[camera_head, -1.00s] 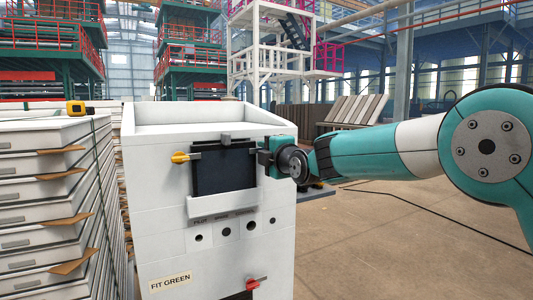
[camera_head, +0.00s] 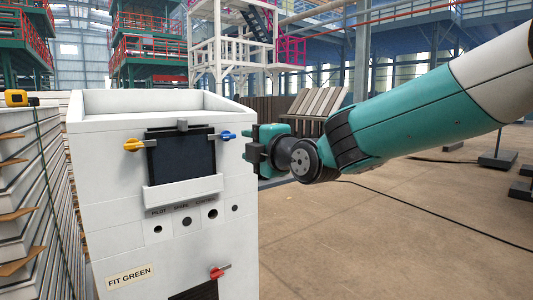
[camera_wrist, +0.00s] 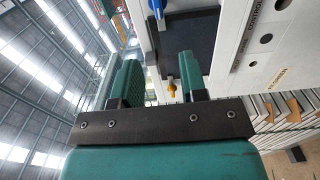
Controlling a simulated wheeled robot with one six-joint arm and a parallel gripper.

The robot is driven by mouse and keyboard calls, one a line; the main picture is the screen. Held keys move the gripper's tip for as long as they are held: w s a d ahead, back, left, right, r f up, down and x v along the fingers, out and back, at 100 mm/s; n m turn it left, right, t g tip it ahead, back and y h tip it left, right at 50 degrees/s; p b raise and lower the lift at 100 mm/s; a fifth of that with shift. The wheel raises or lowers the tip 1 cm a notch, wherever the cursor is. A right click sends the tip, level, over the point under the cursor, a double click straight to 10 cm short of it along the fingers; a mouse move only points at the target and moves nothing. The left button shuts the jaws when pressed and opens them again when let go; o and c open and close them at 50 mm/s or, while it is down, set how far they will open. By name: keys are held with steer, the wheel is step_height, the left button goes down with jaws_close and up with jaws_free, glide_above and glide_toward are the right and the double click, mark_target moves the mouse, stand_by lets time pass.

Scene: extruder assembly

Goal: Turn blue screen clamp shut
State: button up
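The blue screen clamp (camera_head: 222,135) sits at the right edge of the dark screen (camera_head: 181,156) on the white machine's front. Its blue knob is at the right, with a grey bar reaching left towards the screen. It also shows near the top of the wrist view (camera_wrist: 153,9), beyond my fingertips. My gripper (camera_head: 251,147) is just right of the machine, apart from the clamp. In the wrist view its two green fingers (camera_wrist: 157,70) stand apart with nothing between them. A yellow clamp (camera_head: 134,145) is at the screen's left edge.
A white ledge (camera_head: 183,193) lies under the screen, with several holes below. A red-handled lever (camera_head: 217,272) is low on the front. Stacked boxes (camera_head: 25,190) stand left of the machine. The floor (camera_head: 370,240) to the right is mostly clear.

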steer(key=v, duration=0.5)
steer(key=s+d+f+m+g+h, duration=0.2)
steer(key=s+d+f+m+g, duration=0.3)
steer(key=s, duration=0.5)
steer(key=s+d+f+m+g+h, duration=0.25)
steer(key=s+f+m+g, duration=0.35)
steer(key=s, duration=0.4)
steer(key=s+d+f+m+g+h, duration=0.1)
steer(key=s+d+f+m+g, duration=0.45)
steer(key=s, duration=0.55)
step_height(320, 180, up, 20)
steer(key=m+t+p, duration=0.1)
steer(key=p, duration=1.9)
steer(key=shift+a, duration=0.5)
steer(key=shift+t, duration=0.25)
